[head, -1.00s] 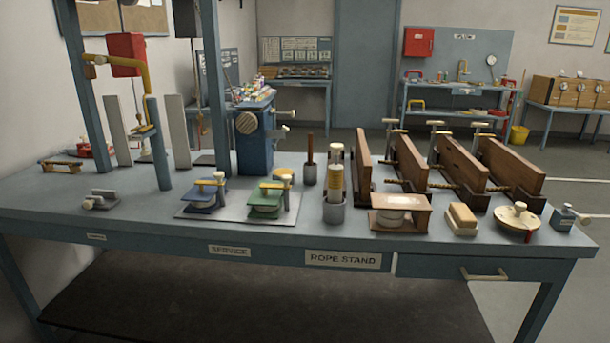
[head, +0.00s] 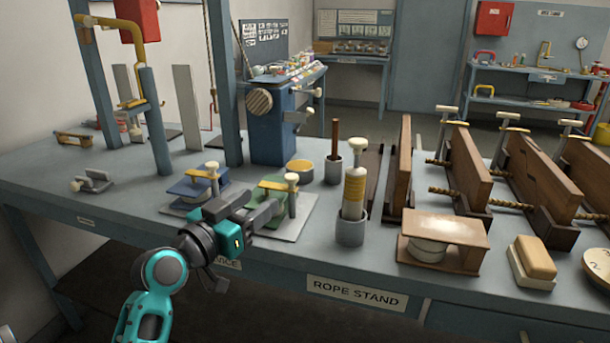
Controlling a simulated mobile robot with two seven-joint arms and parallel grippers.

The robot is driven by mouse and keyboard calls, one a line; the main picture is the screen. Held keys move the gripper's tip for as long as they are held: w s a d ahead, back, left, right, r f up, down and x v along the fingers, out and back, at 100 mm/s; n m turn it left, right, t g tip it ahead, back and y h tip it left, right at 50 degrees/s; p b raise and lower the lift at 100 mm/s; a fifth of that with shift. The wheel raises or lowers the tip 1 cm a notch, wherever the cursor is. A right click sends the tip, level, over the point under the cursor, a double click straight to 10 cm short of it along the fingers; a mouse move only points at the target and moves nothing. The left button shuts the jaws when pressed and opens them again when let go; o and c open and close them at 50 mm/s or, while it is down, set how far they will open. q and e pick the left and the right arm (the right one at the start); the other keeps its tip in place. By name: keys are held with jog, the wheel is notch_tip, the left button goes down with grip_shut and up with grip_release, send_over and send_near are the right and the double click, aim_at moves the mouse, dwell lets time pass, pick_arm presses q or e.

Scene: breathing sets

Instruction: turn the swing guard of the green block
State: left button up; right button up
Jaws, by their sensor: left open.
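The green block (head: 260,191) sits on a light grey plate on the bench, right of a similar blue block. Its yellow swing guard (head: 275,185) lies across its top, by an upright post with a pale knob (head: 292,178). My left gripper (head: 256,207) is open and empty at the block's front, its dark fingers pointing towards it. The gripper hides much of the block's front, and I cannot tell whether it touches the block. My right gripper is not in view.
The blue block (head: 186,190) with its own yellow guard stands close on the left. Blue frame posts rise behind left.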

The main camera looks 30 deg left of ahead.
aim_at(288, 181)
pick_arm(q)
jog(key=w, duration=1.2)
jog(key=shift+d+p, duration=0.2)
jog(key=shift+p, duration=0.15)
grip_shut()
